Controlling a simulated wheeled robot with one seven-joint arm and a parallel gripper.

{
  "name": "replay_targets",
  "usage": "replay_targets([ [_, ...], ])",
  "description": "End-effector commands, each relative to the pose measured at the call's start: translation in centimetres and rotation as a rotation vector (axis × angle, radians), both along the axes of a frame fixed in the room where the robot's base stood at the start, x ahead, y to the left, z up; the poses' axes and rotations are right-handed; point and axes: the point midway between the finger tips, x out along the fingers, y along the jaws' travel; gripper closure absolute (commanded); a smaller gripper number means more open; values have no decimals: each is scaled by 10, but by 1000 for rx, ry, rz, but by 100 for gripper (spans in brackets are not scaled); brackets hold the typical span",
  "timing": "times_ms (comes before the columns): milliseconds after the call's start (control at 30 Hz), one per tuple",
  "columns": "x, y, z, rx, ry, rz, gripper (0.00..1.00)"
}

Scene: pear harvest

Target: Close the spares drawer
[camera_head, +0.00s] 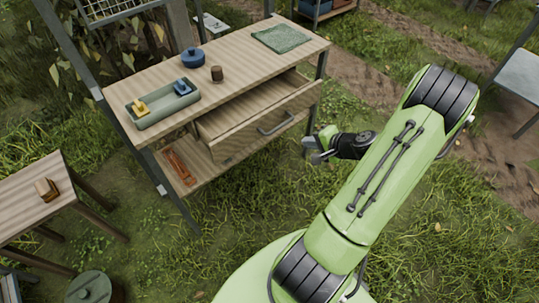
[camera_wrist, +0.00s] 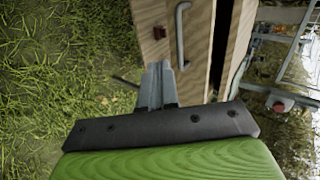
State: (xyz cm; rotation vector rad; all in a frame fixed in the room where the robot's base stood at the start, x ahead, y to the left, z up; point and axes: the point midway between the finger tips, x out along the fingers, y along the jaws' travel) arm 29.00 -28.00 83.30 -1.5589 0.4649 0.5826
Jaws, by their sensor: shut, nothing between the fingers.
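The spares drawer (camera_head: 266,124) is a wooden drawer in the workbench (camera_head: 224,76). It stands partly open, its front pulled out toward me. A grey bar handle (camera_head: 275,123) is on its front. In the wrist view the drawer front (camera_wrist: 199,50) and its handle (camera_wrist: 181,32) show at the top, beyond the fingers. My gripper (camera_head: 312,149) is to the right of the drawer in the head view, apart from the handle there. In the wrist view my gripper (camera_wrist: 158,72) is shut and empty, its tips close to the drawer front; whether they touch it cannot be told.
A red-brown item (camera_head: 179,167) lies on the lower shelf. Grass before the bench is open.

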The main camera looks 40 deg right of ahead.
Motion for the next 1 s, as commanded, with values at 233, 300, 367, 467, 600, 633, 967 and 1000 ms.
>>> replay_targets([
  [233,10,-8,-19,24,-24,-47,100],
  [300,21,-7,-28,24,-23,-46,100],
  [367,32,-6,-36,23,-23,-45,100],
  [467,50,-6,-50,22,-22,-45,100],
  [600,74,-5,-69,23,-22,-44,100],
  [633,79,-4,-72,23,-21,-44,100],
  [967,114,-4,-59,23,-21,-48,100],
  [1000,115,-4,-59,23,-21,-48,100],
])
